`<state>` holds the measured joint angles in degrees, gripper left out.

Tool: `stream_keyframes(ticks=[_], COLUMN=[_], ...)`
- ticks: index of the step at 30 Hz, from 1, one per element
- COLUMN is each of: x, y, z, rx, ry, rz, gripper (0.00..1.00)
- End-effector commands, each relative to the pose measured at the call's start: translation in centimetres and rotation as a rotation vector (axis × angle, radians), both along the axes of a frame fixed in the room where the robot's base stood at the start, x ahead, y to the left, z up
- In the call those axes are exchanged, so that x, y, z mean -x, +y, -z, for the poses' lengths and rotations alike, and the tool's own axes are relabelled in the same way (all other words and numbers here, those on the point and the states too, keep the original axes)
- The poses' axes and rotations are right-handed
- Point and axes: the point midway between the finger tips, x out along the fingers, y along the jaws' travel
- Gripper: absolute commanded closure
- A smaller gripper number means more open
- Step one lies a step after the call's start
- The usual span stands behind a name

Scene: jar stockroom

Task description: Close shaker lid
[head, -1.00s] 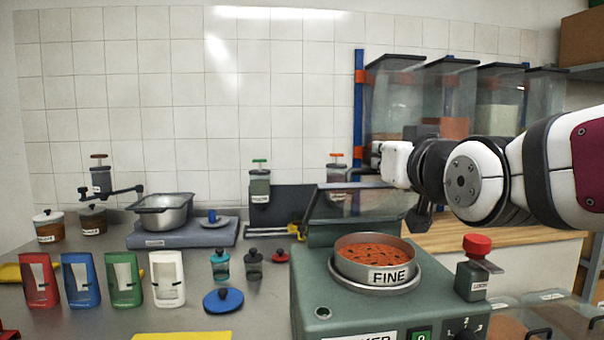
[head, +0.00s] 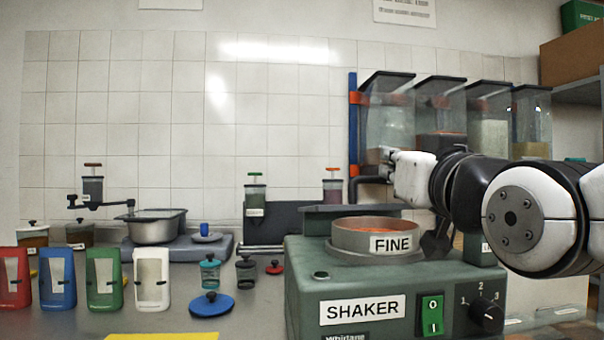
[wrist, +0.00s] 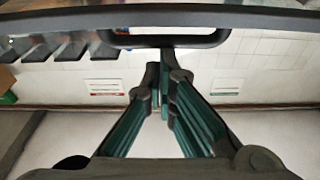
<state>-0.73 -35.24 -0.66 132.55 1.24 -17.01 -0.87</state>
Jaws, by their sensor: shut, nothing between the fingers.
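The green shaker (head: 350,275) stands at the centre right in the head view. A round metal sieve labelled FINE (head: 350,236) sits on its top, with orange-red contents just showing over the rim. The lid (head: 325,212) shows as a dark, thin edge behind the sieve; its exact angle is hard to read. My gripper (head: 436,243) is shut and empty, beside the sieve's right side, its tips partly hidden. In the wrist view my gripper's fingers (wrist: 163,75) meet in front of a dark bar with a loop-like handle, possibly the lid.
The power switch (head: 432,315) and a dial (head: 487,316) are on the shaker's front. Clear hoppers (head: 438,107) stand behind my arm. Coloured holders (head: 105,278), small jars and a blue lid (head: 211,304) stand on the counter to the left.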

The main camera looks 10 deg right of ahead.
Motion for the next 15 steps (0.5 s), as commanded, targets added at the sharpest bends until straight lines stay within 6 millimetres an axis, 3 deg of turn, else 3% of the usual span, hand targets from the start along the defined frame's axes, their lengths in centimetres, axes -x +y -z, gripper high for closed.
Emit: stream_keyframes(ticks=[6,15], x=[0.7,1.1], y=[0.0,0.0], z=[2.0,3.3], rx=[0.0,0.0], ry=[0.0,0.0], rz=[0.0,0.0], gripper=[1.0,1.0])
